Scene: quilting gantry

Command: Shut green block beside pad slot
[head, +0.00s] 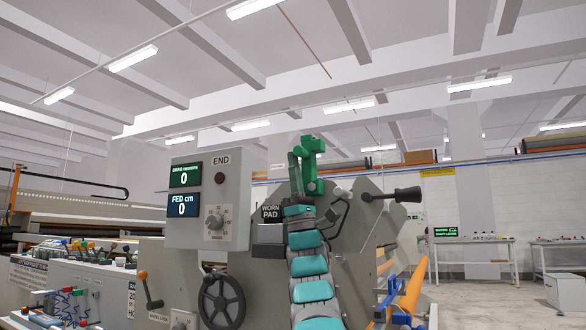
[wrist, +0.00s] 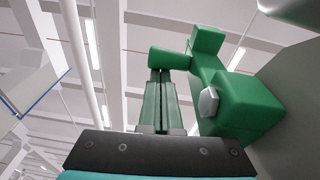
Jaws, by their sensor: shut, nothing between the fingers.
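The green block (head: 312,186) stands at the top of the grey machine head in the head view, with an upright arm and a short round piece at its upper left. In the wrist view the green block (wrist: 245,105) fills the right side, with a pale hex bolt on its face. My gripper (wrist: 161,76) is shut and empty, its fingers pointing up just left of the block. The fingertips are close to the green round piece (wrist: 169,60); I cannot tell whether they touch. In the head view my gripper (head: 293,160) is beside the block. I cannot make out the pad slot.
A "WORN PAD" box (head: 270,234) is left of my arm. A control panel (head: 208,200) with two displays and a handwheel (head: 221,300) are further left. A black-knobbed lever (head: 407,194) sticks out at right. Tables (head: 475,243) stand at the far right.

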